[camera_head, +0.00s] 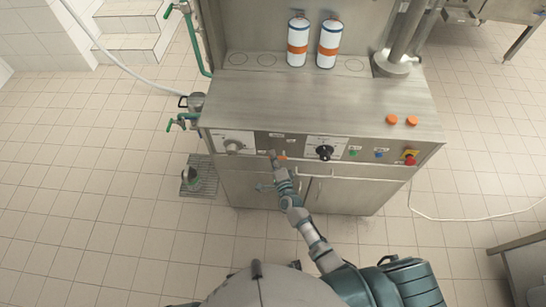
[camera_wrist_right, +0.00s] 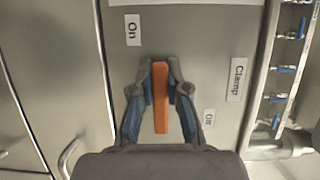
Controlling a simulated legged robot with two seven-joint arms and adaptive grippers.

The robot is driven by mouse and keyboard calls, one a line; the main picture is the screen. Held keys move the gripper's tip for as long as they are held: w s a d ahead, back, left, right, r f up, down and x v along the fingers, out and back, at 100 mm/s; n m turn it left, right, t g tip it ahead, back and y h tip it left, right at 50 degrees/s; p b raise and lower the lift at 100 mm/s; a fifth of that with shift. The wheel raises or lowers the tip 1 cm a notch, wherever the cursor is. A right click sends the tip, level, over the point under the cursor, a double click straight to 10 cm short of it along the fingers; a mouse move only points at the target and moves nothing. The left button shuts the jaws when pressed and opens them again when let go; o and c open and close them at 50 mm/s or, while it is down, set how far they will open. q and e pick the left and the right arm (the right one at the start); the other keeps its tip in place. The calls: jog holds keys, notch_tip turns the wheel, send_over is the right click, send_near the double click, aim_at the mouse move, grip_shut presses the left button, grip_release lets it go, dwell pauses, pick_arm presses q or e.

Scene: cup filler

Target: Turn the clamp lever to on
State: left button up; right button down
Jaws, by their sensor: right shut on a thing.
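The orange clamp lever (camera_wrist_right: 160,98) is on the grey front panel of the machine. In the right wrist view it lies lengthwise between the fingers of my right gripper (camera_wrist_right: 160,95), which is shut on it. In the head view the lever (camera_head: 282,158) shows as a small orange spot beside my right gripper (camera_head: 275,158), pointing right. My left gripper is not in view.
A grey knob (camera_head: 233,146) is left of the lever and a black knob (camera_head: 325,152) is to the right. A red emergency button (camera_head: 410,157) is at the panel's right end. Two canisters (camera_head: 297,42) stand on top. A rail (camera_head: 345,177) runs below the panel.

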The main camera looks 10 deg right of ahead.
jog(key=shift+s+f, duration=0.15)
jog(key=shift+f, duration=0.2)
jog(key=c, duration=1.1)
grip_release()
jog(key=shift+c, duration=0.2)
jog(key=shift+r, duration=0.1)
jog(key=s+d, duration=0.1)
jog(key=s, duration=1)
jog(key=shift+s+d, duration=0.15)
jog(key=shift+s, duration=0.15)
